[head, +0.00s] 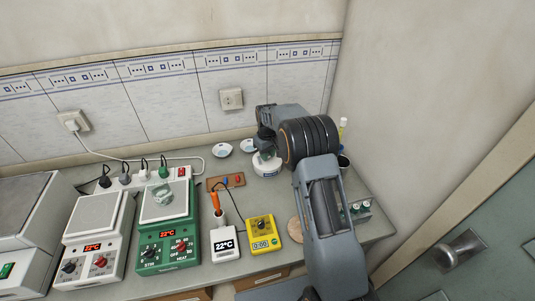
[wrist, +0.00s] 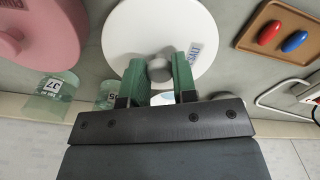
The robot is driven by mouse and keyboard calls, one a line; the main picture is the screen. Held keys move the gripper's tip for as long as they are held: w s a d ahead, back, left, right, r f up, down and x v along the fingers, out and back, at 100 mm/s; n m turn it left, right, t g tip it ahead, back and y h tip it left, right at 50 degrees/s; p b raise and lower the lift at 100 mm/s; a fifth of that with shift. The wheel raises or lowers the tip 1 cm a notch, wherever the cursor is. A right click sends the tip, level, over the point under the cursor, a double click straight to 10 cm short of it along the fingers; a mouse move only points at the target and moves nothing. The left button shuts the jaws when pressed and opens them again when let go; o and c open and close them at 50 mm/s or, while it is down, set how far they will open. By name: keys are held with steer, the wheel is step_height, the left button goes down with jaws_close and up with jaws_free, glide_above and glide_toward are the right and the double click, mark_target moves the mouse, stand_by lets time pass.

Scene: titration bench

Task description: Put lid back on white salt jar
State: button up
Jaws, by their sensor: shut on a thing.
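The white salt jar (head: 267,166) stands at the back of the bench, left of my forearm, with a label on its front. My gripper (head: 265,148) is directly above it, pointing down. In the wrist view, a round white lid (wrist: 130,45) with a grey knob (wrist: 160,69) fills the upper middle, with a label at its right edge. The green fingers of my gripper (wrist: 160,75) are shut on the knob from both sides. I cannot tell whether the lid rests on the jar or is slightly above it.
A yellow meter (head: 262,233) and green stirrer hotplate (head: 168,230) stand further forward. A pinkish round piece (wrist: 40,40) and labelled glassware (wrist: 52,92) are close by.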

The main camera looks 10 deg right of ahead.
steer(key=o, duration=1.5)
steer(key=shift+r, duration=0.15)
steer(key=shift+r+p, duration=2.25)
steer(key=shift+r, duration=1.15)
jaws_close()
steer(key=shift+f, duration=0.2)
